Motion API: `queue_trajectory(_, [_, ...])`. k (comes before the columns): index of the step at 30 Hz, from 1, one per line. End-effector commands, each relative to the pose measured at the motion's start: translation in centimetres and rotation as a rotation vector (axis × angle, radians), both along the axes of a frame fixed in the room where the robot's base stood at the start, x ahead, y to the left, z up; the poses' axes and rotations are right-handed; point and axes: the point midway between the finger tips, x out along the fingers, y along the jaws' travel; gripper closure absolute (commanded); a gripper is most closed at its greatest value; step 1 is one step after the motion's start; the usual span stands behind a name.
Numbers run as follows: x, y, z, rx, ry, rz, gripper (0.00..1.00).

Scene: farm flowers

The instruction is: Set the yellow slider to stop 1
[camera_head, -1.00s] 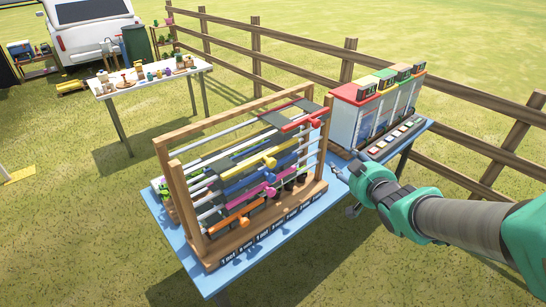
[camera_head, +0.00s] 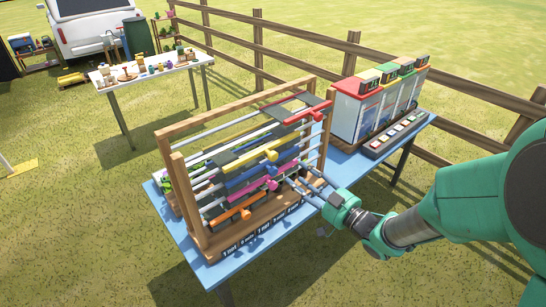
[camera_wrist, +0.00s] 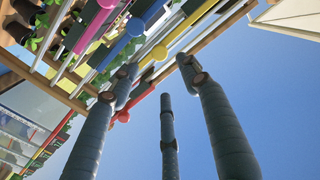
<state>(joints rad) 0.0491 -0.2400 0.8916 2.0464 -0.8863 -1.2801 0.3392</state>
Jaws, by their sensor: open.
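The yellow slider (camera_head: 252,160) sits on a rail in the upper middle of the wooden rack, below the red slider (camera_head: 305,115) and above the blue slider (camera_head: 240,182). Its round yellow knob shows in the wrist view (camera_wrist: 159,52), close beyond the fingers. My gripper (camera_head: 304,184) is at the rack's right front, its fingers spread open and pointing at the rails, with nothing held. It is lower and further right than the yellow knob in the head view. The fingers also fill the middle of the wrist view (camera_wrist: 158,80). I cannot read the stop marks clearly.
A pink slider (camera_head: 250,195) and an orange slider (camera_head: 233,217) lie below on the same rack. The blue table (camera_head: 205,272) carries the rack and a box with colored tops (camera_head: 360,112) at right. A wooden fence runs behind.

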Motion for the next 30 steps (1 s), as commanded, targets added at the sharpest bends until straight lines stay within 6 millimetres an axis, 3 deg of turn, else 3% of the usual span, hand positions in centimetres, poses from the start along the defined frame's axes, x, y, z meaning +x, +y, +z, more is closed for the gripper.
queue_trajectory(14, [1.1,1.1,-0.1,0.000,0.000,0.000,0.53])
queue_trajectory(30, [6.7,6.8,-0.2,-0.001,0.001,0.001,0.53])
